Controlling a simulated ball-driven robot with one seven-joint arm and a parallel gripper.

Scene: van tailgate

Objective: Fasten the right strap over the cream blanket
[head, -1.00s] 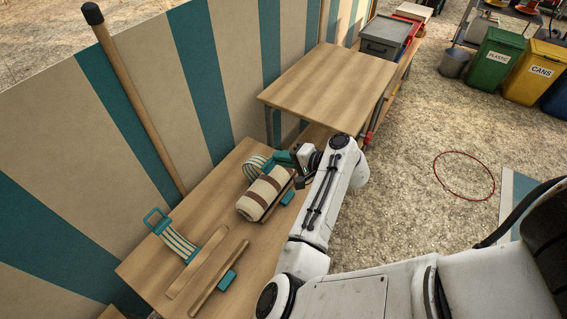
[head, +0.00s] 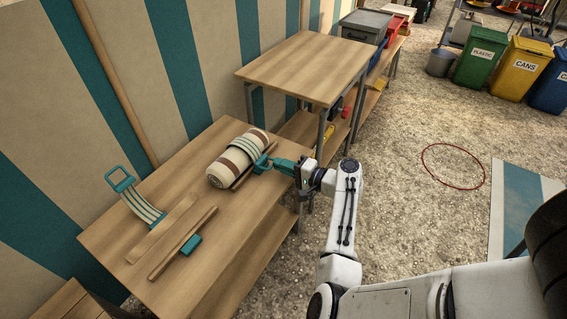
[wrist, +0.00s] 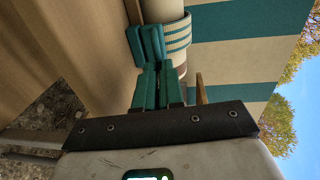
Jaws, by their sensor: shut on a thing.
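The cream blanket (head: 219,175) is a roll with brown bands, lying between wooden rails on the low wooden table. The right strap (head: 244,147), white and teal striped, now lies across the roll; it also shows in the wrist view (wrist: 178,36). Its teal end handle (head: 262,164) is at the roll's near right side. My gripper (head: 276,163) has teal fingers and is shut on this handle, seen close in the wrist view (wrist: 148,44). The right strap's catch cannot be told apart from the handle and fingers.
A higher wooden table (head: 305,68) stands behind. The striped wall (head: 60,130) borders the left side.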

